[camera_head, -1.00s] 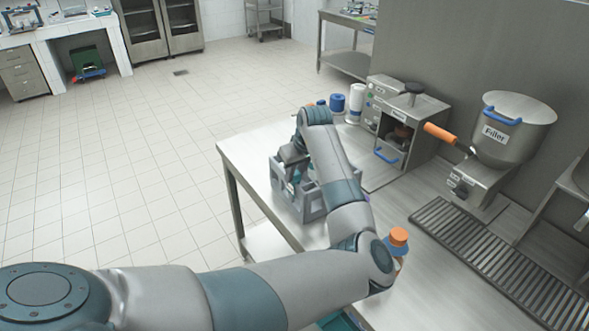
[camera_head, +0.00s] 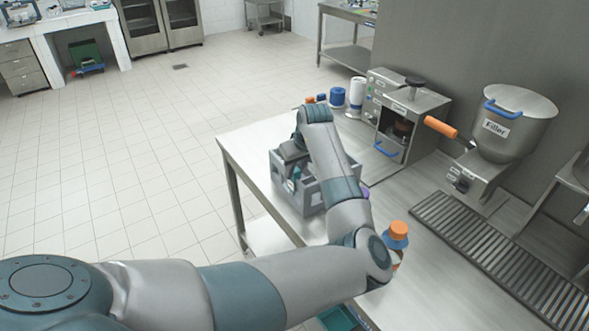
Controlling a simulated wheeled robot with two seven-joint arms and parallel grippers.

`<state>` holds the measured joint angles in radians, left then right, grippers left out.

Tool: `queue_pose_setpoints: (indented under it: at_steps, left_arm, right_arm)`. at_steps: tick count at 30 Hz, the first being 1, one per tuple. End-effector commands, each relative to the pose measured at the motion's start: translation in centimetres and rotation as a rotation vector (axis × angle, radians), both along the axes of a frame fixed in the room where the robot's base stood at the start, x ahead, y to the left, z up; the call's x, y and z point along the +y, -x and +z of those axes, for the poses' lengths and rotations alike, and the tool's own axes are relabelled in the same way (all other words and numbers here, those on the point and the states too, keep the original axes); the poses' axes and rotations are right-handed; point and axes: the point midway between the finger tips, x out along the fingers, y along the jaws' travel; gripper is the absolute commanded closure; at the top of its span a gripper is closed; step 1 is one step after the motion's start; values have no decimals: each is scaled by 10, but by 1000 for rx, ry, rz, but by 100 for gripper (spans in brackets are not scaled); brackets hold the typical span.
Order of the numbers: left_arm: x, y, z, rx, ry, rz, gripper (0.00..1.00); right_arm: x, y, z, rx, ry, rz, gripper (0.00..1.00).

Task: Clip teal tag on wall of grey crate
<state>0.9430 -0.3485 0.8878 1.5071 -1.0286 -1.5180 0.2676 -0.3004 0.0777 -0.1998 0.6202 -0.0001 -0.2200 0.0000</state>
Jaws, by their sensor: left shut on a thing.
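The grey crate (camera_head: 313,199) stands on the steel table, left of the machines. My left arm reaches over it from the front and hides its right part. My left gripper (camera_head: 294,168) points down at the crate's left part, with its fingertips at or just inside the walls. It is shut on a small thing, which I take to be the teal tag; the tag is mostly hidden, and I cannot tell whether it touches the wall. Small bluish items show inside the crate. My right gripper is not in view.
A bottle with an orange cap (camera_head: 396,235) stands close beside my left elbow. Behind the crate are a blue jar (camera_head: 337,97) and a white roll (camera_head: 357,92). The boxy machine (camera_head: 408,120), the filler (camera_head: 512,125) and a drain grate (camera_head: 500,250) line the right.

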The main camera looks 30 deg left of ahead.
Motion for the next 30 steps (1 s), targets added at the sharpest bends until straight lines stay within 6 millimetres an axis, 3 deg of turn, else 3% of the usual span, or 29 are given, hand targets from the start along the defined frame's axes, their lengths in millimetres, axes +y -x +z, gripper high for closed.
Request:
queue_pose_setpoints:
  at_steps: [8, 9, 12, 23, 30]
  left_arm:
    - [0, 0, -3, 0, 0, 0, 100]
    - [0, 0, -4, 0, 0, 0, 78]
    - [0, 0, -4, 0, 0, 0, 58]
    - [-1, 0, -2, 0, -1, 0, 58]
    - [-7, 2, 13, -3, -1, 0, 58]
  right_arm:
    - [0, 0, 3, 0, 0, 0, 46]
    - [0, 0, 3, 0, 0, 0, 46]
    - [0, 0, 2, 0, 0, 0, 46]
    - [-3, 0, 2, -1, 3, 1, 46]
    - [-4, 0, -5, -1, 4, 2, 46]
